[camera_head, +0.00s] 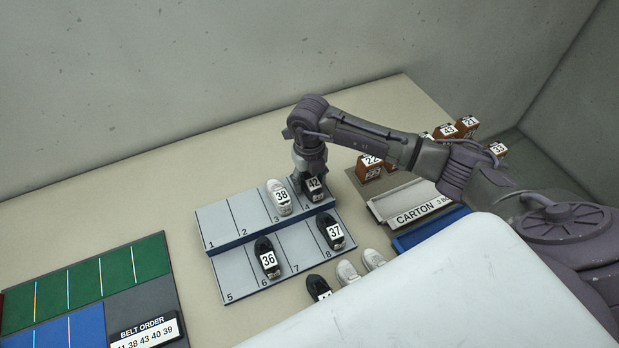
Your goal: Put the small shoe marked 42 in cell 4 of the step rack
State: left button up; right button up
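The small dark shoe marked 42 (315,189) is at cell 4, at the right end of the upper row of the step rack (219,222). My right gripper (310,171) is directly above this shoe, pointing down at its heel end. The fingers are small and partly hidden, so I cannot tell whether they are closed on the shoe or apart from it. My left gripper is not in view.
White shoe 38 (279,197) stands in cell 3. Black shoes 36 (266,257) and 37 (331,231) stand on the lower row. Several loose shoes (346,271) lie in front. A carton tray (379,208) and brown boxes (369,168) are right. Cells 1 and 2 are empty.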

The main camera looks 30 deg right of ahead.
aim_at(310, 176)
jog(key=shift+o, duration=0.7)
jog(key=shift+r, duration=0.55)
notch_tip(310, 176, up, 11)
jog(key=b, duration=0.3)
jog(key=shift+r, duration=0.15)
